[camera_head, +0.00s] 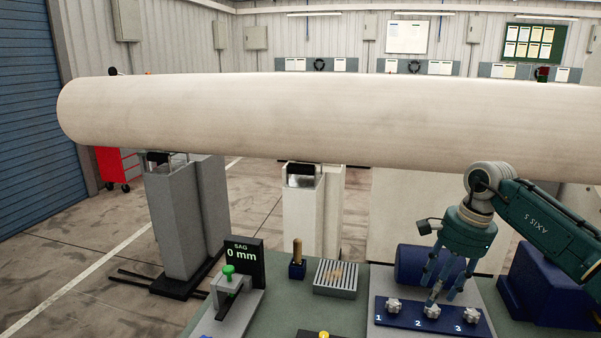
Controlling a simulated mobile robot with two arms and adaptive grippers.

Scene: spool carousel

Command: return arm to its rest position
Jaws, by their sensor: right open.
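My right arm (545,222) comes in from the right side, a teal arm marked "AXIS 5". Its right gripper (443,287) points down with its fingers spread apart. The fingertips are over the dark blue plate (400,317) with three silver star knobs numbered 1, 2 and 3. They are close to the middle knob (432,312). I see nothing held between the fingers, and I cannot tell whether they touch the knob. My left gripper is not in view.
The green bench (290,318) holds a SAG display (242,262) reading 0 mm, a green-knobbed fixture (229,285), a slotted grey block (335,278) and a blue cylinder (412,265).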

